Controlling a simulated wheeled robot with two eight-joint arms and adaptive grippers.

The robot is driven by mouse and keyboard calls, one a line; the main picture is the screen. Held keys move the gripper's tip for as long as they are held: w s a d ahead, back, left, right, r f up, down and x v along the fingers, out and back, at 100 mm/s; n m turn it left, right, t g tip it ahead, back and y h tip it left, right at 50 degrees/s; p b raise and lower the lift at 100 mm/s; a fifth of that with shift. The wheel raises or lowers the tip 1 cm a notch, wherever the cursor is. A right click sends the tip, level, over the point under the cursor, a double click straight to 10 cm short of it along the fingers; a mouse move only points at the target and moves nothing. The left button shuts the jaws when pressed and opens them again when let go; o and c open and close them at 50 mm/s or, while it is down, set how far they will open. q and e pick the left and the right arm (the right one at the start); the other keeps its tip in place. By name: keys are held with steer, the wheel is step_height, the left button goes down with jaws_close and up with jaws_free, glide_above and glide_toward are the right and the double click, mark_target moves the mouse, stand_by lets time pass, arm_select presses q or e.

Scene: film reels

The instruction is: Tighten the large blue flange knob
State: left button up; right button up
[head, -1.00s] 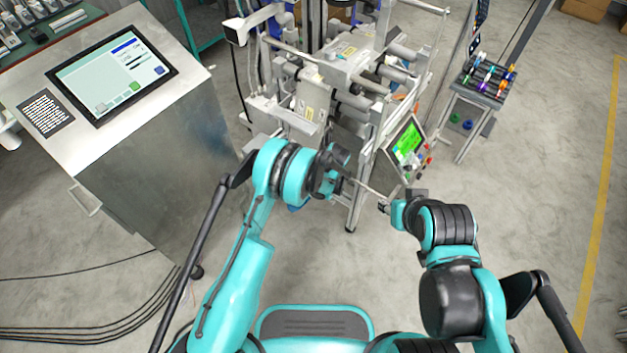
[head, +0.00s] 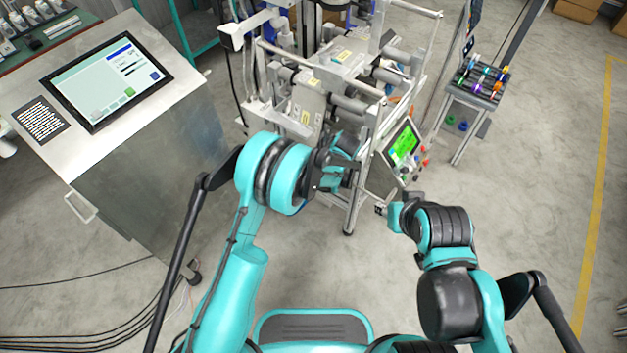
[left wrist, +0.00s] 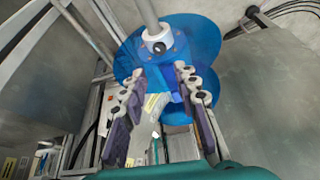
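Large translucent blue flange discs (left wrist: 203,40) stand in the left wrist view, with a pale metal shaft and a round white hub (left wrist: 157,42) in front. A darker blue part (left wrist: 168,78) shows between my fingers; I cannot tell whether it is the knob. My left gripper (left wrist: 159,76) is open, its fingers apart on either side of this area, with no clear contact. In the head view my left gripper (head: 347,170) is beside the machine's front, and the flange is hidden by my arm. My right gripper (head: 381,209) is low and right; its finger gap is too small to judge.
The grey machine frame (head: 345,72) stands ahead, with a green-lit panel (head: 403,146) on its right. A console with a screen (head: 108,83) is at left. A small rack stand (head: 482,88) is at right. Floor between is clear.

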arm_select(q)
steer(key=shift+v, duration=1.1)
step_height(320, 180, up, 4)
steer(key=w+n+g+p, duration=0.1)
steer(key=w+n+p, duration=0.1)
steer(key=n+p, duration=0.3)
steer(key=shift+y, duration=0.5)
steer(key=b+x, duration=0.1)
steer(key=x, duration=0.4)
steer(key=s+d+b+x, duration=0.1)
steer(key=b+x, duration=0.1)
steer(key=x, duration=0.3)
steer(key=d+f+b+x, duration=0.1)
steer(key=b+x, duration=0.1)
steer(key=x, duration=0.3)
steer(key=shift+s+d+f, duration=0.15)
steer(key=shift+d+f, duration=0.05)
steer(key=shift+m, duration=0.3)
jaws_close()
